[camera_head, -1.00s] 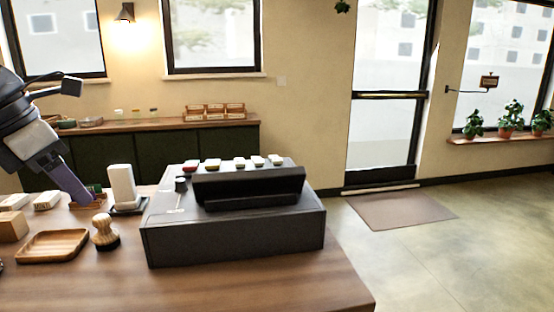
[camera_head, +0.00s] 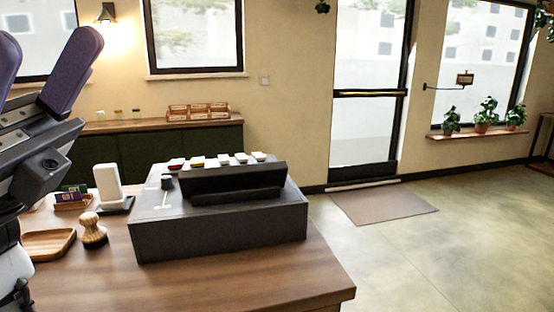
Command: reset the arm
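My gripper (camera_head: 48,42) is at the left edge of the head view, raised above the counter's left end. Its two purple fingers point upward and stand well apart, with nothing between them. The left finger is partly cut off by the picture edge. My arm fills the lower left edge and hides part of the counter behind it.
The wooden counter (camera_head: 230,290) bears a dark grey machine (camera_head: 220,235), a wooden stamp-like tool (camera_head: 93,231), a wooden tray (camera_head: 48,244) and a white upright block (camera_head: 107,181). A back cabinet (camera_head: 215,140) stands along the wall. Open floor (camera_head: 440,255) lies at right.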

